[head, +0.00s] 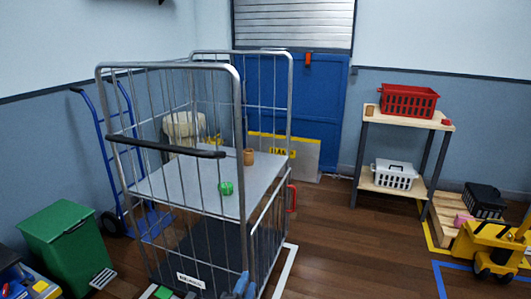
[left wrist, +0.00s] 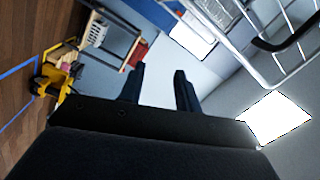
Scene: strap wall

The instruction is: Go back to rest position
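My left gripper (left wrist: 160,84) shows in the left wrist view with its two dark fingers apart and nothing between them. In the head view its bluish fingertips (head: 244,285) show at the bottom edge, near the front right corner post of the wire roll cage (head: 239,150). Whether they touch the cage cannot be told. The cage also shows at the upper right of the left wrist view (left wrist: 270,70). My right gripper is in neither view.
The cage shelf (head: 190,185) bears a green roll (head: 226,188) and a brown cup-like thing (head: 249,157). A green bin (head: 70,245) and blue hand truck (head: 108,165) stand left. A wooden rack (head: 365,150) and yellow truck (head: 490,245) stand right. Floor between is clear.

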